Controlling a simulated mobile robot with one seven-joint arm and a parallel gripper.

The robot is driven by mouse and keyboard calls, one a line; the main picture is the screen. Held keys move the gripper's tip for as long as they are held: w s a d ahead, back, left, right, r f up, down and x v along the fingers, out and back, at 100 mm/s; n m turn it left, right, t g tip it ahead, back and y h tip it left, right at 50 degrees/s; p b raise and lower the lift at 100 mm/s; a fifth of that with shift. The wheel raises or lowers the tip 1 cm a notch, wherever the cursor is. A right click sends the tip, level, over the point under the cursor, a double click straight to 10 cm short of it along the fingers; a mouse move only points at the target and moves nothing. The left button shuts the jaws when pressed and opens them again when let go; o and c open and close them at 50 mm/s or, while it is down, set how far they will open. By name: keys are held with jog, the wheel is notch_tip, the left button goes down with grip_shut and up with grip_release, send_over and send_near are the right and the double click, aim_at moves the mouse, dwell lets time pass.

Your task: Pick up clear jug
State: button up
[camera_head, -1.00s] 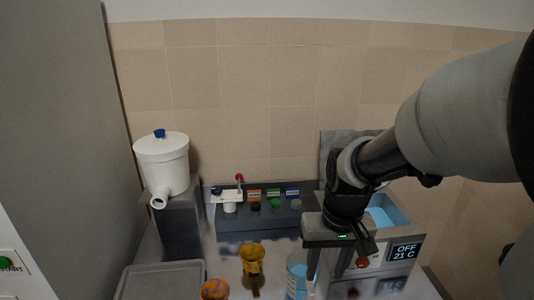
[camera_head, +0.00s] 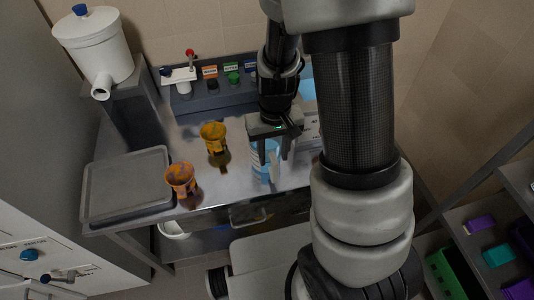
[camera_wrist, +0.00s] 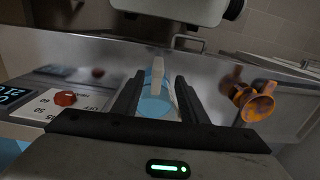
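The clear jug (camera_head: 259,168) holds pale blue liquid and stands upright on the grey bench top, right of the orange-brown cups. My gripper (camera_head: 272,163) is above it, pointing down, with its fingers in front of and beside the jug. In the wrist view the jug (camera_wrist: 156,104) lies between the two dark fingers of my gripper (camera_wrist: 158,84), with a pale upright strip, perhaps its handle, near the middle. The fingers are spread apart. Whether either touches the jug cannot be told. My arm and fingers hide part of it.
Two orange-brown cups (camera_head: 213,137) (camera_head: 181,179) stand left of the jug. A water bath with a red knob (camera_wrist: 65,98) is close by.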

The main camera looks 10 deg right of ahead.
aim_at(274, 161)
jog(key=f, duration=0.6)
jog(key=shift+w+d+f, duration=0.2)
jog(key=shift+w+f, duration=0.05)
jog(key=shift+f, duration=0.05)
grip_shut()
